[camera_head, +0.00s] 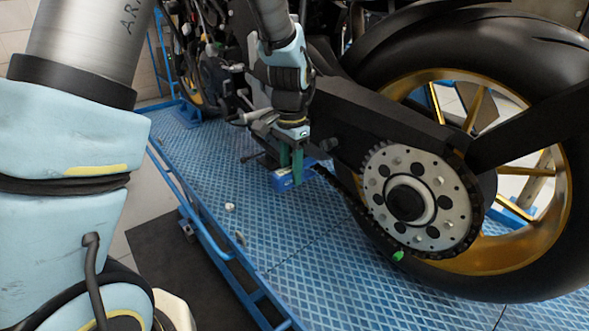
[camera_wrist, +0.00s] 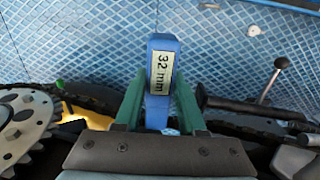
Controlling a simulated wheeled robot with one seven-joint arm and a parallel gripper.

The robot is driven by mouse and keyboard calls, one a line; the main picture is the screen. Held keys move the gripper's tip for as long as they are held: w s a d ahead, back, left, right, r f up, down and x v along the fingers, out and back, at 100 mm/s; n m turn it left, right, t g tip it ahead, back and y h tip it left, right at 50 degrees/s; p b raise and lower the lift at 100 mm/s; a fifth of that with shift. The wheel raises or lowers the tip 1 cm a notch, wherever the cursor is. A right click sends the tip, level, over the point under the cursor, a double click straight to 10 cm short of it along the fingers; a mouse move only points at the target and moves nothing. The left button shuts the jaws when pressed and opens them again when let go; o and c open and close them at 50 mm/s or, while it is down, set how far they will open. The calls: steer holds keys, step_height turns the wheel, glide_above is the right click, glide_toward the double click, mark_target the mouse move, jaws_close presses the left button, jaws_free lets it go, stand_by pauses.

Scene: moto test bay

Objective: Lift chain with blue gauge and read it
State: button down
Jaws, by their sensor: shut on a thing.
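The blue gauge (camera_head: 284,182) is between the green fingers of my gripper (camera_head: 291,160), above the blue platform. The wrist view shows the gauge (camera_wrist: 154,44) with a pale label reading "32 mm". My gripper (camera_wrist: 160,100) is shut on the gauge, one finger on each side. The dark chain (camera_head: 346,200) runs from the large rear sprocket (camera_head: 442,200) forward to the gauge. In the wrist view the chain (camera_wrist: 88,101) passes behind my gripper, so its contact with the gauge is hidden.
The rear wheel (camera_head: 395,65) and swingarm (camera_head: 375,118) stand close right of my gripper. A ball-ended lever (camera_wrist: 272,80) is nearby. A small white part (camera_head: 230,207) lies on the blue platform (camera_head: 300,270). A green piece (camera_head: 398,256) sits at the lower chain.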

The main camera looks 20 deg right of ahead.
steer(key=s+a, duration=0.2)
steer(key=a, duration=0.4)
steer(key=shift+a, duration=0.25)
stand_by(0.5)
steer(key=shift+w, duration=0.1)
steer(key=w+a+f+n, duration=0.3)
steer(key=a+f+n, duration=0.2)
steer(key=a, duration=0.4)
steer(key=w+a+f+n, duration=0.3)
steer(key=a+f+n, duration=0.2)
steer(key=a+f, duration=0.2)
steer(key=w+a+f+n, duration=0.3)
steer(key=a+f, duration=0.3)
steer(key=a, duration=0.5)
steer(key=shift+w+n, duration=0.4)
steer(key=shift+n, duration=0.5)
steer(key=shift+d, duration=0.1)
